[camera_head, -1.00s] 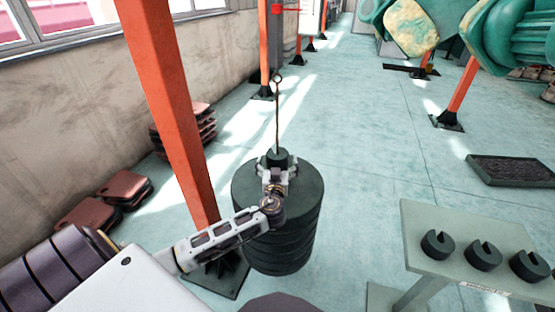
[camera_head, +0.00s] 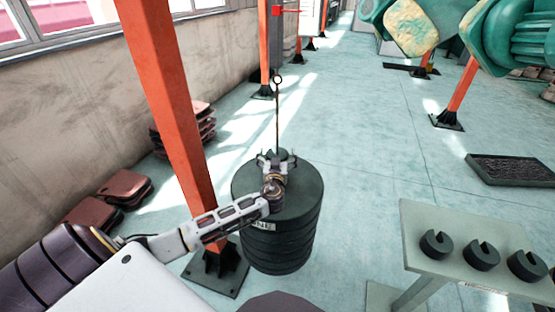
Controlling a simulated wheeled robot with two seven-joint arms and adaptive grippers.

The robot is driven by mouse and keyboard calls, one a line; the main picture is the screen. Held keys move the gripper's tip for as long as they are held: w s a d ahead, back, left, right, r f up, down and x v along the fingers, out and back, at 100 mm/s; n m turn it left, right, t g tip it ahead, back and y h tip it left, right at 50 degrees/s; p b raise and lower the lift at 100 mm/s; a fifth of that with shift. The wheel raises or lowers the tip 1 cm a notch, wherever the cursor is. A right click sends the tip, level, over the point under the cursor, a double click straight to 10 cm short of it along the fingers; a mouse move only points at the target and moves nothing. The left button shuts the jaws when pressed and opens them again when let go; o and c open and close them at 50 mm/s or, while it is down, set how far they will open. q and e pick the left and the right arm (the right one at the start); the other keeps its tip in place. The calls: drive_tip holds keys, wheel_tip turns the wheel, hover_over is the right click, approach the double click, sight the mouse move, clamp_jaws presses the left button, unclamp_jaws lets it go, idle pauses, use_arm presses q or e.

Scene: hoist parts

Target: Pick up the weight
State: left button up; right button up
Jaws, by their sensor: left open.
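A tall stack of dark round weights (camera_head: 300,222) stands on the floor in the middle of the view. A thin rod (camera_head: 277,118) with a ring at its tip rises from it. A small dark slotted-size weight (camera_head: 277,154) sits around the foot of the rod on top of the stack. My left gripper (camera_head: 277,158) is open over the stack, with its fingers on either side of the small weight. I cannot tell whether they touch it; the wrist hides part of it. Several slotted dark weights (camera_head: 482,255) lie on a small grey table (camera_head: 420,222) at right. My right gripper is not in view.
An orange post (camera_head: 175,120) with a dark foot stands close to my left arm. Reddish plates (camera_head: 125,187) lie by the left wall. A dark tray (camera_head: 510,170) lies on the floor at right. The floor between stack and table is clear.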

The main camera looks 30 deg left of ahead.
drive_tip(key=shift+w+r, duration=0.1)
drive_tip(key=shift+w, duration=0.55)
use_arm(q)
drive_tip(key=shift+c, duration=0.4)
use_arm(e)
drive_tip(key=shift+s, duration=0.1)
use_arm(q)
drive_tip(key=c, duration=1.9)
drive_tip(key=shift+w+r, duration=0.1)
drive_tip(key=shift+r, duration=0.3)
drive_tip(key=shift+c, duration=0.6)
drive_tip(key=shift+f, duration=0.1)
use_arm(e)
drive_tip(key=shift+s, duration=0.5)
